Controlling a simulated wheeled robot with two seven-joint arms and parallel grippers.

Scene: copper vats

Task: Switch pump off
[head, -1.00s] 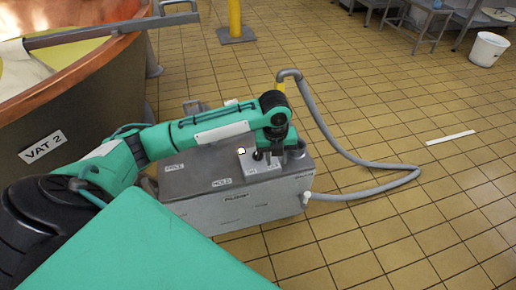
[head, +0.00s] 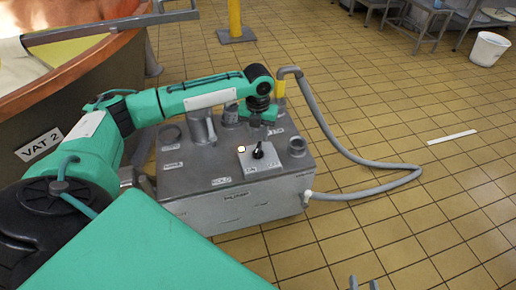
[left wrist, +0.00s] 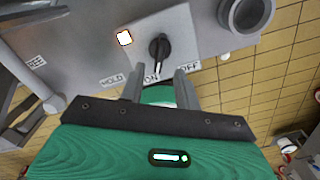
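The grey pump box (head: 230,206) stands on the floor. On its top a light plate (head: 250,163) carries a black knob (head: 259,151) and a small lit whitish-yellow lamp (head: 241,149). In the left wrist view the knob (left wrist: 160,50) has its white mark toward the ON label (left wrist: 152,78); the OFF label (left wrist: 189,66) is to the right. The lamp (left wrist: 124,38) glows. My left gripper (head: 261,114) is above the box, behind the knob and apart from it. Its fingers (left wrist: 158,86) are open and empty.
A grey hose (head: 335,150) arches from the box onto the floor at right. Several capped or pipe fittings (head: 297,146) rise from the box top. The copper vat (head: 60,85) stands at left. A white bucket (head: 488,48) is far right.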

